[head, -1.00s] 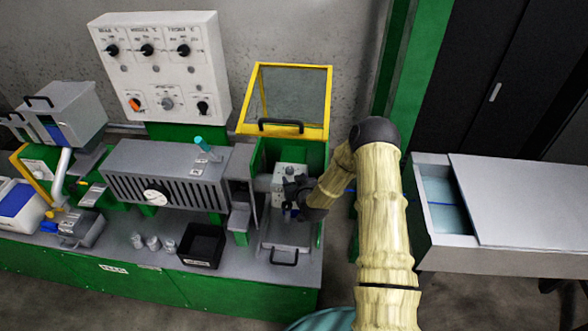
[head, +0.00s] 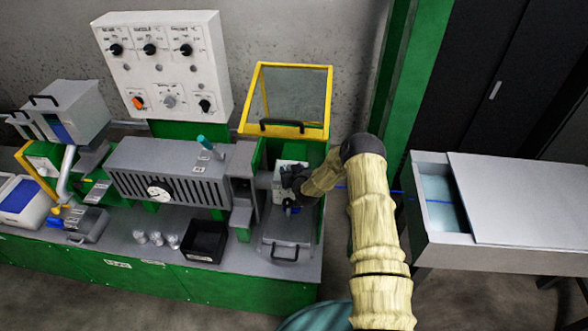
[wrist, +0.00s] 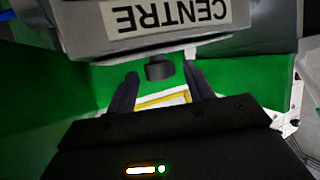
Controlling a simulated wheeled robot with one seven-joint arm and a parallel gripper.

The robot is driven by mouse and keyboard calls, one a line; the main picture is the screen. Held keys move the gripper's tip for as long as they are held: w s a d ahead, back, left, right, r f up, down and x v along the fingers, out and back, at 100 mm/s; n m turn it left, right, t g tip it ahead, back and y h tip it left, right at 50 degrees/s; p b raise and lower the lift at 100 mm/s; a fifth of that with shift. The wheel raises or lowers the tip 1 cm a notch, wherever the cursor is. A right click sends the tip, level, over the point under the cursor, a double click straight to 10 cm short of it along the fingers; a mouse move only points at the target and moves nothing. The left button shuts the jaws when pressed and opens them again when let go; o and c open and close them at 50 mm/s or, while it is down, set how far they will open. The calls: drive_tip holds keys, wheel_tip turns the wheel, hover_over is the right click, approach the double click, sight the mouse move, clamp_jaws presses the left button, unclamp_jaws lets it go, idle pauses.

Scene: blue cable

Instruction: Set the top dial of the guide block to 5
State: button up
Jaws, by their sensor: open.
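The guide block (head: 289,165) is a light grey block inside the green bay with the raised yellow-framed cover, partly hidden by my gripper (head: 291,190) in the head view. In the wrist view a grey block (wrist: 230,45) carries an upside-down label reading CENTRE. A short dark round knob (wrist: 159,71) sticks out below that label. My open gripper (wrist: 161,88) has one finger on each side of the knob in the picture, with gaps to both. I cannot tell whether the knob is between the fingertips in depth. No dial numbers are readable.
The yellow-framed cover (head: 290,95) stands open above the bay. Left of it are a slotted grey unit (head: 165,178), a black bin (head: 204,242) and small cups (head: 156,238). A thin blue cable (head: 396,191) shows right of my arm, near a grey cabinet (head: 520,200).

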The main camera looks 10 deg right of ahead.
drive_tip(key=c, duration=1)
drive_tip(key=shift+o, duration=0.2)
drive_tip(key=shift+w+d, duration=0.1)
drive_tip(key=shift+d, duration=0.15)
drive_tip(key=shift+a+m+h+b, duration=0.2)
drive_tip(key=shift+m+h+b, duration=0.1)
drive_tip(key=shift+h, duration=0.1)
drive_tip(key=shift+a+m+h+b, duration=0.25)
drive_tip(key=shift+m+h+b, duration=0.35)
drive_tip(key=shift+h, duration=0.2)
drive_tip(key=m+h+b, duration=0.2)
drive_tip(key=h, duration=0.1)
drive_tip(key=shift+a+f+m+g, duration=0.15)
drive_tip(key=shift+a+m+g, duration=0.15)
drive_tip(key=shift+a+m, duration=0.1)
drive_tip(key=m+g+h+b, duration=0.1)
drive_tip(key=m+h+b, duration=0.2)
drive_tip(key=shift+g, duration=0.3)
drive_tip(key=shift+w+m+g+h+b, duration=0.1)
drive_tip(key=shift+m+g+h+b, duration=0.2)
drive_tip(key=shift+m+h, duration=0.25)
drive_tip(key=shift+d+h, duration=0.15)
drive_tip(key=shift+h, duration=0.1)
